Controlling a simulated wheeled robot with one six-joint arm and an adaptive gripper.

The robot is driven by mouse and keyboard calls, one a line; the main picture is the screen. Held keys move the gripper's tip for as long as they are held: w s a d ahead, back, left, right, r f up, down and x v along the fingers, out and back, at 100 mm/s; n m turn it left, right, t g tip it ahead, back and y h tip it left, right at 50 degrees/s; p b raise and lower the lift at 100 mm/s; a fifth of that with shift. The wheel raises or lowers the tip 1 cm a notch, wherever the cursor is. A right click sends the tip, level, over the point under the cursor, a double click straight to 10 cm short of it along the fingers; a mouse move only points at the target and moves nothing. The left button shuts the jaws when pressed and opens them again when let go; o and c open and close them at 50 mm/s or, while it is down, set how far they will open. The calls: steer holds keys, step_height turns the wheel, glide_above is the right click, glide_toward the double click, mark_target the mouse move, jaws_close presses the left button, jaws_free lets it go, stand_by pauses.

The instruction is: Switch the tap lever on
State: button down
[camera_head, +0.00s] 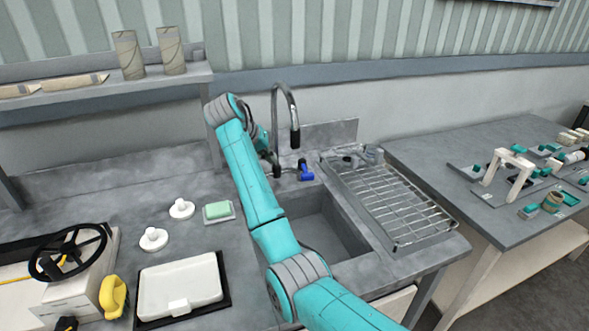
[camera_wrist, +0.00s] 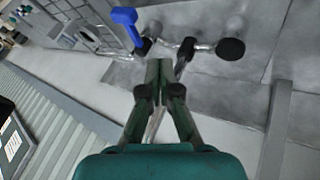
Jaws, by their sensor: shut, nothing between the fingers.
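The chrome gooseneck tap (camera_head: 275,115) stands at the back of the sink (camera_head: 320,222). Its blue lever (camera_head: 305,172) is to the right of the tap's base; it also shows in the wrist view (camera_wrist: 125,17), at the top left. My gripper (camera_head: 272,158) is partly hidden behind my teal arm in the head view, just left of the lever. In the wrist view my gripper (camera_wrist: 165,64) is shut and empty, its tips close to the lever's lower end. I cannot tell whether they touch. Part of the tap's chrome pipe passes behind the fingers.
A wire drying rack (camera_head: 390,200) lies right of the sink. A green sponge (camera_head: 218,210) on a dish, two white knobs (camera_head: 181,208) and a white tray (camera_head: 180,283) are on the left counter. A shelf (camera_head: 110,92) with cardboard rolls is at the back left.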

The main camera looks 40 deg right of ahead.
steer(key=d+f, duration=0.8)
steer(key=d, duration=0.1)
steer(key=shift+s+d, duration=0.15)
steer(key=shift+s, duration=0.05)
stand_by(0.4)
steer(key=shift+d, duration=0.15)
